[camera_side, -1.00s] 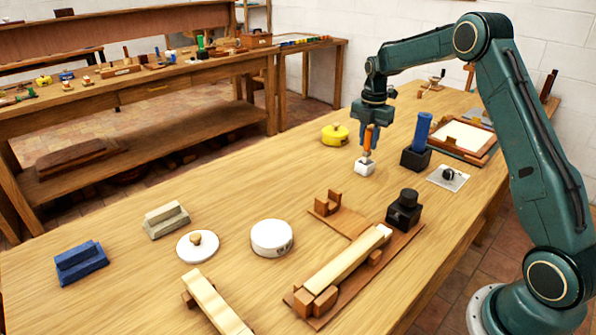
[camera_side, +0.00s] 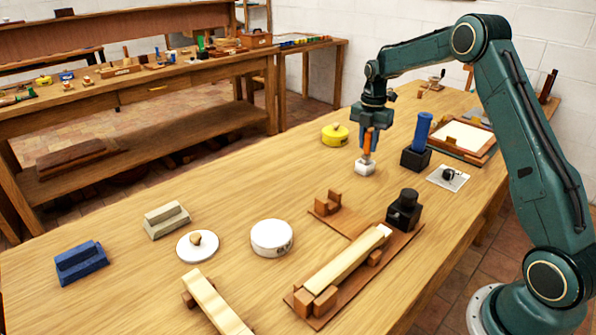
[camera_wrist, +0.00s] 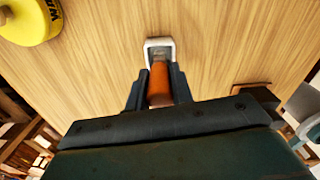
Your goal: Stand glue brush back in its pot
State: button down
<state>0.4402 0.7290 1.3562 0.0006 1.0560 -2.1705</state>
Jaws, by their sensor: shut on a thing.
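The glue brush, with an orange handle (camera_side: 367,143) and a pale ferrule, is upright in my gripper (camera_side: 367,150). The gripper is shut on the handle, which also shows between the fingers in the wrist view (camera_wrist: 160,84). The brush's lower end is at a small white square holder (camera_side: 365,168); the wrist view shows the holder's rim (camera_wrist: 147,44) around the ferrule. The bristles are hidden, and I cannot tell whether they touch the bottom. A round white pot (camera_side: 272,240) stands apart, nearer the front, beside a white disc lid with a wooden knob (camera_side: 197,246).
A yellow tape tin (camera_side: 335,135) stands left of the holder. A black block with a blue handle (camera_side: 416,155) stands close on its right. The table left of the holder is mostly clear.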

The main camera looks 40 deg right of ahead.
jog(key=shift+f, duration=1.2)
dwell(1.2)
dwell(0.4)
jog(key=c, duration=1.1)
grip_release()
jog(key=shift+c, duration=0.2)
jog(key=shift+r, duration=0.1)
